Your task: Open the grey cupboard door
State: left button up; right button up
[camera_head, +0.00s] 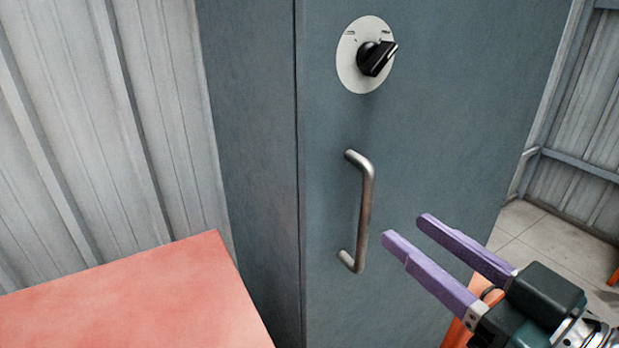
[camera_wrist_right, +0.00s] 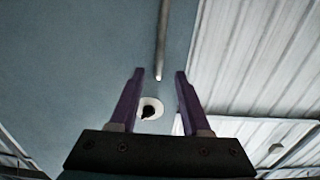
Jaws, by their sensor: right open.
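The grey cupboard door (camera_head: 440,140) stands upright in the head view and looks closed, with a thin vertical seam at its left. A metal bar handle (camera_head: 367,210) is fixed upright on it; it also shows in the right wrist view (camera_wrist_right: 162,40). Above the handle is a black rotary knob (camera_head: 375,58) on a pale round plate; the knob also shows in the right wrist view (camera_wrist_right: 148,112). My right gripper (camera_head: 404,228) has purple fingers, open and empty, just right of the handle and apart from it. My left gripper is in neither view.
A red surface (camera_head: 130,295) lies at the lower left, close to the cupboard. A corrugated wall (camera_head: 100,120) stands behind it. Tiled floor (camera_head: 545,235) shows to the right of the cupboard, with an orange object (camera_head: 613,274) at the edge.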

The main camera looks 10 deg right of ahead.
aim_at(371, 201)
jog(key=x, duration=0.8)
jog(key=shift+w+a, duration=0.1)
jog(key=shift+w, duration=0.2)
jog(key=shift+c, duration=0.4)
grip_shut()
dwell(0.6)
